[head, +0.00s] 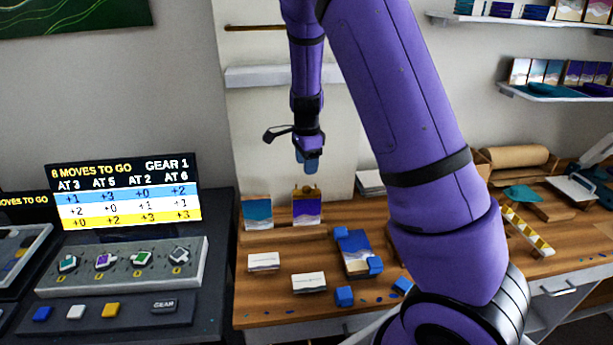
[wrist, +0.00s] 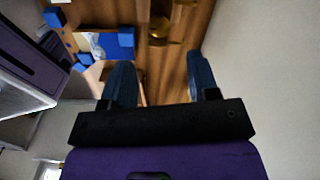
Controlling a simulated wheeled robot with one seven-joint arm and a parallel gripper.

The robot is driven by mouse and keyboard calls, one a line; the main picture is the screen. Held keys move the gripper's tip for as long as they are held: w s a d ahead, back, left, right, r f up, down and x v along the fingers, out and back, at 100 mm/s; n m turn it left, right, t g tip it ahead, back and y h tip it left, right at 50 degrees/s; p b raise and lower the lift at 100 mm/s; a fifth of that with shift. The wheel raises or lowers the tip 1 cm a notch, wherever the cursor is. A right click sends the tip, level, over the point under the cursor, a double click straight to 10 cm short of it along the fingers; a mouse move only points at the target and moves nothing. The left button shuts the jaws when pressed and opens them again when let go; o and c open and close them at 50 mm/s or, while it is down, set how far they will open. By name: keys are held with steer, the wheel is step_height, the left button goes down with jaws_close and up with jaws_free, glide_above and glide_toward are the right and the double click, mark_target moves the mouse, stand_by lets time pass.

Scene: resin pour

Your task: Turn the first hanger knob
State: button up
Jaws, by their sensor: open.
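No knob is labelled as a hanger knob, so I cannot tell which is meant. A grey panel (head: 60,284) at the left carries a row of several knobs, the leftmost teal (head: 68,263), with coloured buttons below. My gripper (head: 308,164) hangs above the back of the wooden bench (head: 285,316), well right of the panel. In the wrist view its blue fingers (wrist: 162,78) are apart with nothing between them. A small brass object (head: 306,190) is below it, also in the wrist view (wrist: 159,30).
Two painted pictures, one teal (head: 257,213) and one purple (head: 307,210), stand at the bench's back. White card stacks (head: 263,261) and blue blocks (head: 344,296) lie in front. A small white shelf (head: 262,76) is on the wall. My arm covers the bench's middle right.

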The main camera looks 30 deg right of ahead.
steer(key=shift+r, duration=1.55)
steer(key=s+a+r+n+t+y, duration=0.1)
steer(key=s+a+r+n, duration=0.3)
steer(key=s+r, duration=0.45)
steer(key=s+a+r+n+t+y, duration=0.1)
steer(key=s+r+n+t, duration=0.1)
steer(key=s+r+n, duration=0.6)
steer(key=s+a+r+n+t+h, duration=0.1)
steer(key=s+r+n, duration=0.1)
steer(key=s+n, duration=0.2)
steer(key=s+a+r+n+t+h, duration=0.1)
steer(key=s+a+r+n, duration=0.1)
steer(key=s, duration=0.9)
steer(key=shift+s+r+n, duration=0.2)
steer(key=shift+r+n, duration=0.45)
steer(key=shift+n, duration=0.25)
